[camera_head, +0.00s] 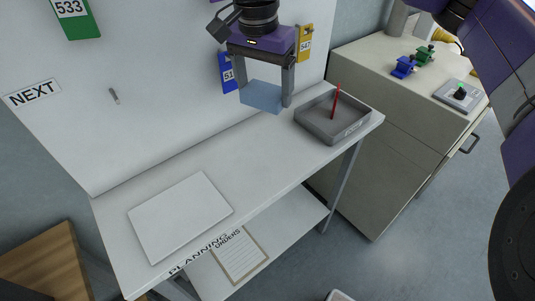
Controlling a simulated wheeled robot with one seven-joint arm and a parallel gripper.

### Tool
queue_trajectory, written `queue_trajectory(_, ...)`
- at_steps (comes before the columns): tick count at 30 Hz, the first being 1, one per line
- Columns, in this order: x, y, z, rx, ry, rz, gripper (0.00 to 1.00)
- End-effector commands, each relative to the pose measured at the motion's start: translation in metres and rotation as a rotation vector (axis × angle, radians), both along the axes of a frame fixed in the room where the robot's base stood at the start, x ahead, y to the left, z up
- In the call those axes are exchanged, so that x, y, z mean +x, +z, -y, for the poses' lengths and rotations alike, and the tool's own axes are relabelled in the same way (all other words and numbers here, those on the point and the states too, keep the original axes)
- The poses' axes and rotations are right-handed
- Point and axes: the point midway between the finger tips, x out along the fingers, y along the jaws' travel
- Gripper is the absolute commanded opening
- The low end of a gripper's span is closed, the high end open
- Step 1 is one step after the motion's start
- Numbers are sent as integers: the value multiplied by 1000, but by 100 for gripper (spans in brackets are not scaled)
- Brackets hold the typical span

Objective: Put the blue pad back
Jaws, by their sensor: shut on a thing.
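The blue pad (261,97) is a light blue flat block. My gripper (264,90) comes down from the top of the view and is shut on it, with one finger at its left side and one at its right. The pad is in front of the white board and appears above the back of the white table (190,168), left of the grey tray (349,127). The gap between pad and table is hard to judge.
The grey tray holds a red stick (335,103). A white sheet (180,216) lies at the table's left front. Tags hang on the board: green (77,17), blue (228,75), yellow (305,45). A beige cabinet (375,120) stands right. The table's middle is clear.

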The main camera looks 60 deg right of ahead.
Motion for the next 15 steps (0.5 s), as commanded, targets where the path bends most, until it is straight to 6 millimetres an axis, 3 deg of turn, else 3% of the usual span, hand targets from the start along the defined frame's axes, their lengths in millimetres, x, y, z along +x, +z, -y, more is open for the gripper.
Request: queue_trajectory(15,0,-120,-1,5,-2,-2,43)
